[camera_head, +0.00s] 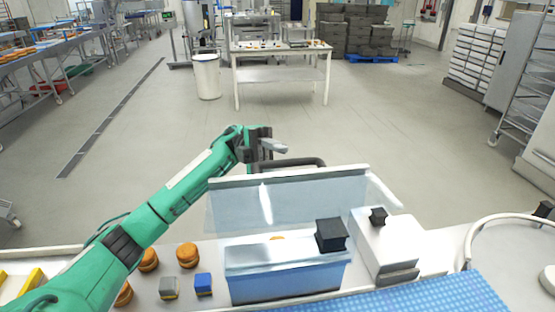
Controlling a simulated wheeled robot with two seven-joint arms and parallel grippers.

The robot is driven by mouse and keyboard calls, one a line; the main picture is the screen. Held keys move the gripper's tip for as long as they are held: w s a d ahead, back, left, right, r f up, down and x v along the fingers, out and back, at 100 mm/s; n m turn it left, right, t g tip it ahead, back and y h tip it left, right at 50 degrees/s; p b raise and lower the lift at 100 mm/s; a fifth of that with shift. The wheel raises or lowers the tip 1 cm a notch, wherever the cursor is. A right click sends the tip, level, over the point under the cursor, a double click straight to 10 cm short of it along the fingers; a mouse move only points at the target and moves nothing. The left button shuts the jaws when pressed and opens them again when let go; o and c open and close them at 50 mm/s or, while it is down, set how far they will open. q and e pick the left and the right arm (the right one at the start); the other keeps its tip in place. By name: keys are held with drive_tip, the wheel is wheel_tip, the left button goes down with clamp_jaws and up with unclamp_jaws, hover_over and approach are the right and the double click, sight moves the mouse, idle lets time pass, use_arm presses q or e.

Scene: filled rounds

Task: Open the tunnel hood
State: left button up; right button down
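The tunnel hood (235,208) shows as a clear, bluish panel with a white top bar, behind the machine bed. A dark loop handle (312,161) sticks up along its far top edge. My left gripper (277,146) is just above the left part of this handle. Whether it touches the handle, I cannot tell. Its pale fingers point right, and the gap between them is not clear. The hood's exact tilt is hard to judge. My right gripper is out of view.
A blue clear-sided box (285,282) with a black block (331,235) and a white housing (395,243) stand in front. Filled rounds (187,255) and a blue cube (203,284) lie left. A blue belt (440,297) runs right.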

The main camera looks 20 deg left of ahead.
use_arm(q)
drive_tip(key=b+v, duration=0.5)
drive_tip(key=v, duration=0.9)
drive_tip(key=shift+b, duration=0.3)
drive_tip(key=shift+r, duration=0.1)
